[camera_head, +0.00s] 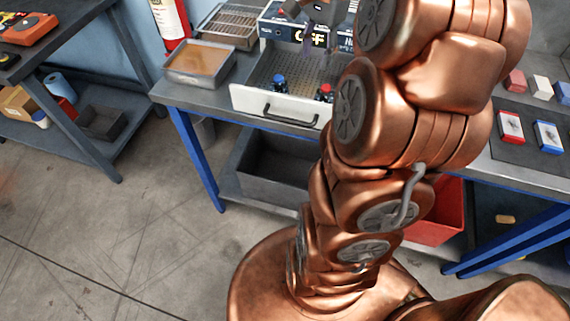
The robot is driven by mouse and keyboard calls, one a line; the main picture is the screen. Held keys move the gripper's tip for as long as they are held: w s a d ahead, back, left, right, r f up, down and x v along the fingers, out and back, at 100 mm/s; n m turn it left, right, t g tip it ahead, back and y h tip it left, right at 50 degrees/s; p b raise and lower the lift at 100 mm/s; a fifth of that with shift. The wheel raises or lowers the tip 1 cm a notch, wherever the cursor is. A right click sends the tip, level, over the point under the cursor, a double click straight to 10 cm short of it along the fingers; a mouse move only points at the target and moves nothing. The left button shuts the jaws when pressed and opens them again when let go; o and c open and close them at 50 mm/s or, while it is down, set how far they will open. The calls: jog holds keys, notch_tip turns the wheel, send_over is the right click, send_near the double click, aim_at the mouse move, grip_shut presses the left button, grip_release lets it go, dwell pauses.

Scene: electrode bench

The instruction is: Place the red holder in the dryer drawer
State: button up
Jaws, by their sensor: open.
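The dryer drawer (275,111) is pulled out, with its white front and handle towards me. A small red-topped holder (325,92) with a dark lower part stands inside it, near the right end by the front wall. A similar blue-topped holder (280,84) stands further left in the drawer. My gripper (308,42) is open at the top of the picture, in front of the dryer display and above the back of the drawer, apart from the red holder. My arm hides the drawer's right end.
The dryer (275,31) display reads OFF. A metal tray (200,65) and a wire rack (228,24) stand left of the drawer. Red-framed (510,127) and blue-framed (548,136) pieces lie on a dark mat at right. The floor at left is clear.

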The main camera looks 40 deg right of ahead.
jog(key=s+a+f+n, duration=0.2)
jog(key=s+a+n, duration=0.15)
jog(key=a, duration=0.35)
jog(key=s+a+f+n+g+h, duration=0.1)
jog(key=s+a+n, duration=0.2)
jog(key=a+n, duration=0.25)
jog(key=s+a+f+n, duration=0.2)
jog(key=s+a+n, duration=0.1)
jog(key=a, duration=0.4)
jog(key=s+a+f+n, duration=0.3)
jog(key=s+f+n, duration=0.1)
jog(key=s, duration=0.3)
jog(key=shift+s+a+n+g+h, duration=0.3)
jog(key=shift+n+g, duration=0.1)
jog(key=shift+n, duration=0.1)
